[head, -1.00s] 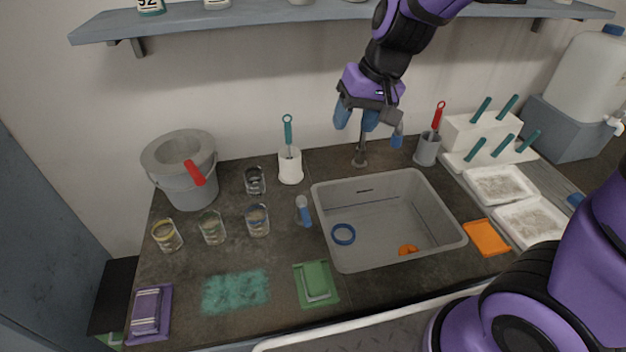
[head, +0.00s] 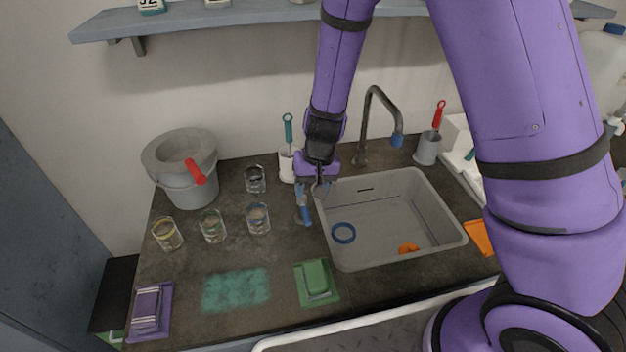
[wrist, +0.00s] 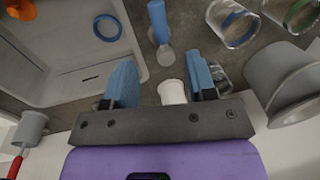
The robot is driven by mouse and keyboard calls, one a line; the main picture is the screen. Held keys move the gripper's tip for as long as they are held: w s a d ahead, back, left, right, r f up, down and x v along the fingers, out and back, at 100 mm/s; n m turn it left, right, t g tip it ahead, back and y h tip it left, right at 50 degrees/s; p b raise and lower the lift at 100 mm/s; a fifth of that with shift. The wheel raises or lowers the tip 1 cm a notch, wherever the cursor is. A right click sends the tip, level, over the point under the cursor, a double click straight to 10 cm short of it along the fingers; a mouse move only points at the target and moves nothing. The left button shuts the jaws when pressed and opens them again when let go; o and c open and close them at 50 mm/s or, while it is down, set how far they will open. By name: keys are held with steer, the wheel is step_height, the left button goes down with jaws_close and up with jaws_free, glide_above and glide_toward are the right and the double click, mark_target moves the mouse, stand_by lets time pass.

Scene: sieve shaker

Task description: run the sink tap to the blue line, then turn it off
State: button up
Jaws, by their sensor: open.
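The tap (head: 376,108) is a dark gooseneck with a blue tip, standing behind the grey sink (head: 448,213). A blue-handled lever (wrist: 157,22) with a grey end stands on the counter left of the sink. My gripper (wrist: 162,80) is open and empty. Its blue fingers are near the lever, which lies beyond them in the wrist view; in the head view they partly overlap. No water shows at the tap or in the sink. A blue ring (head: 343,233) lies in the sink. A glass with a blue band (head: 258,219) stands left of the lever.
A white brush holder (head: 286,165) stands close behind my gripper. Glasses with green (head: 212,226) and yellow (head: 167,234) bands and a grey bucket (head: 185,180) are further left. An orange piece (head: 408,248) lies in the sink. A green sponge (head: 317,279) lies in front.

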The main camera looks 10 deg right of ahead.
mark_target(306, 212)
steer(key=f, duration=0.2)
steer(key=a+f, duration=0.1)
steer(key=f, duration=0.5)
steer(key=shift+a+f, duration=0.15)
jaws_close()
stand_by(0.5)
